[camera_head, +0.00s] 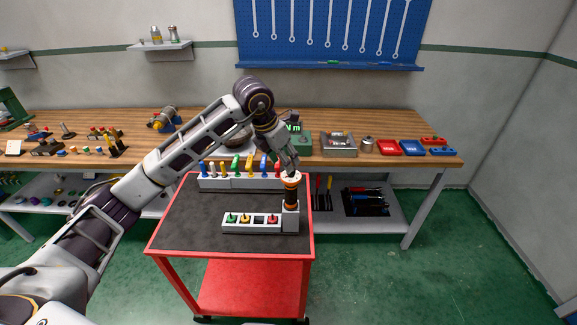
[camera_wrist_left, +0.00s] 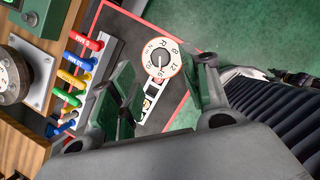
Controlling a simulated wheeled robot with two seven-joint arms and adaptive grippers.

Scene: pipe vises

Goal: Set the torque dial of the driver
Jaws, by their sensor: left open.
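The driver (camera_head: 291,192) stands upright in a grey holder (camera_head: 290,220) at the right of the red cart, its dark body topped by an orange-rimmed dial. In the left wrist view the torque dial (camera_wrist_left: 160,58) shows a round white face with numbers, a dark pointer mark and an orange rim; the exact setting is hard to read. My left gripper (camera_head: 291,165) is just above the dial, pointing down. In the left wrist view its green-padded fingers (camera_wrist_left: 167,75) are spread, with the dial between them in the picture; I cannot tell whether they touch it. My right gripper is not in view.
A low grey block (camera_head: 252,230) with green, yellow and red pieces stands beside the holder. A rack (camera_head: 240,184) of coloured handles lies behind. A green box (camera_head: 301,142) with an "N m" display sits on the wooden bench (camera_head: 220,122). The cart's left side is clear.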

